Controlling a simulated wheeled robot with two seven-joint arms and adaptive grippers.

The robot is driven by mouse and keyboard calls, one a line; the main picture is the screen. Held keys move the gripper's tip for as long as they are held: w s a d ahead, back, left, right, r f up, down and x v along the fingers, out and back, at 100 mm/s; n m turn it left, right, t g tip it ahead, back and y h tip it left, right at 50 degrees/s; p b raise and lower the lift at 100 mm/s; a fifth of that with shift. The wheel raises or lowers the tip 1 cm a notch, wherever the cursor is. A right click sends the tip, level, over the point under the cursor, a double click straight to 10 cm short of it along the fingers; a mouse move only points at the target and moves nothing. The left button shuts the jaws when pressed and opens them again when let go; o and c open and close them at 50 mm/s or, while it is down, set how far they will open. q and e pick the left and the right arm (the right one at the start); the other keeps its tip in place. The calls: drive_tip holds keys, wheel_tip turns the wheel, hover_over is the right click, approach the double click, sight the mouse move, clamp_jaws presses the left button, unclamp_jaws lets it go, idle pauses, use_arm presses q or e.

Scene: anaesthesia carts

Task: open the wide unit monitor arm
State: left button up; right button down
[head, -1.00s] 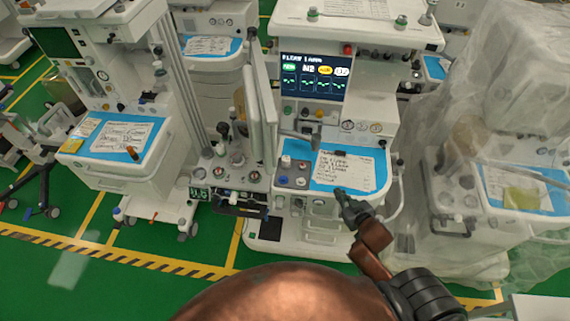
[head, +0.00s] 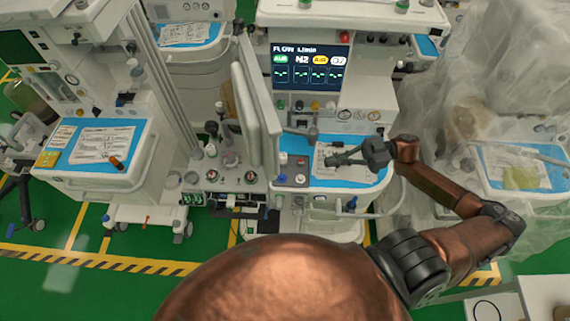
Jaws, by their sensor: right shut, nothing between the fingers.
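The wide unit (head: 355,95) is the white cart in the middle, with a lit screen (head: 311,67) and a blue work top (head: 350,172). A pale flat monitor panel (head: 257,110), seen nearly edge-on, stands upright at its left side. A short grey bar (head: 298,132) sticks out to the right of the panel; I cannot tell if it is part of the monitor arm. My right gripper (head: 332,158) is shut and empty, above the blue work top, pointing left. It is to the right of the panel and apart from it. My left gripper is not in view.
Another cart (head: 90,135) with a blue top stands at the left. A cart under clear plastic sheeting (head: 490,130) stands close at the right, beside my right arm. Green floor with a yellow-black stripe (head: 110,259) is clear at the front left.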

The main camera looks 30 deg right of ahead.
drive_tip(key=w+a+g+p, duration=0.1)
drive_tip(key=w+a+p, duration=0.1)
drive_tip(key=a, duration=1.1)
drive_tip(key=shift+w+a+r+n+p, duration=0.25)
drive_tip(key=shift+w+a+n+p, duration=0.05)
drive_tip(key=shift+p, duration=0.25)
drive_tip(key=shift+a, duration=0.15)
